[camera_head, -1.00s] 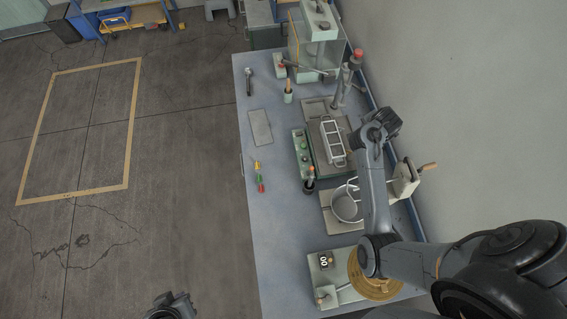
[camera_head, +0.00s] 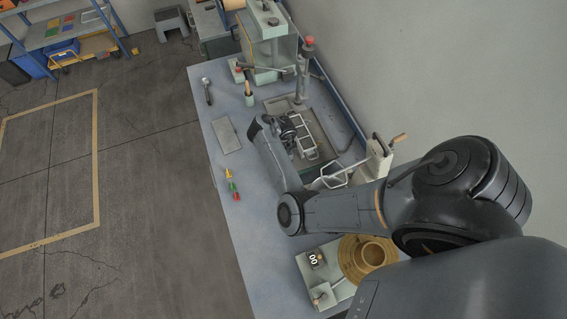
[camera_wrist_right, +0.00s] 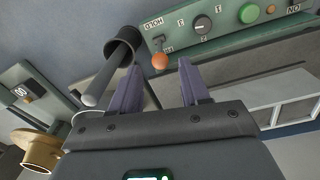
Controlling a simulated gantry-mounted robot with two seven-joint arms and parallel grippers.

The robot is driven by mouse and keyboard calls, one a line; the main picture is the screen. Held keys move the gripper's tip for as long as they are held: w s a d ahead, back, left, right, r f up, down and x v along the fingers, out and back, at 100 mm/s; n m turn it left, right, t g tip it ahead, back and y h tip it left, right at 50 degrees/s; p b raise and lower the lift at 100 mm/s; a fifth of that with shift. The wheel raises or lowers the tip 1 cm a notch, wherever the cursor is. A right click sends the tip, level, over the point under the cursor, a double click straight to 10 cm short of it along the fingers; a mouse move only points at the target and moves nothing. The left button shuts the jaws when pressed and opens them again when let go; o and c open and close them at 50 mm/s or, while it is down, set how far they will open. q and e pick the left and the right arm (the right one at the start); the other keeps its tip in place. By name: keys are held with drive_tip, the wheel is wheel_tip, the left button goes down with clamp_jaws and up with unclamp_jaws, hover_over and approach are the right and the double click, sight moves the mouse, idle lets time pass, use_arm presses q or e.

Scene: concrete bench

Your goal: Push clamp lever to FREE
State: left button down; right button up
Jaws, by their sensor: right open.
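The clamp lever ends in an orange ball knob (camera_wrist_right: 160,62), seen in the right wrist view. It stands out from a green control panel (camera_wrist_right: 218,45) near its lettered end. HOLD is printed above the knob and a partly covered word starting with F sits just beside it. In the head view my right arm hides the panel and lever. My left gripper is out of view.
A black cylinder holding a grey rod (camera_wrist_right: 115,62) stands close beside the left finger. The panel also has a black dial (camera_wrist_right: 202,25) and a green button (camera_wrist_right: 249,13). A brass-coloured stepped part (camera_head: 362,262) sits at the bench's near end.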

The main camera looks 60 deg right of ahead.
wheel_tip(320, 180, down, 4)
drive_tip(key=shift+f+b, duration=0.1)
drive_tip(key=shift+b, duration=1)
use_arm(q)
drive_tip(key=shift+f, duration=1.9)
use_arm(e)
drive_tip(key=shift+a+f, duration=0.1)
drive_tip(key=shift+f, duration=0.75)
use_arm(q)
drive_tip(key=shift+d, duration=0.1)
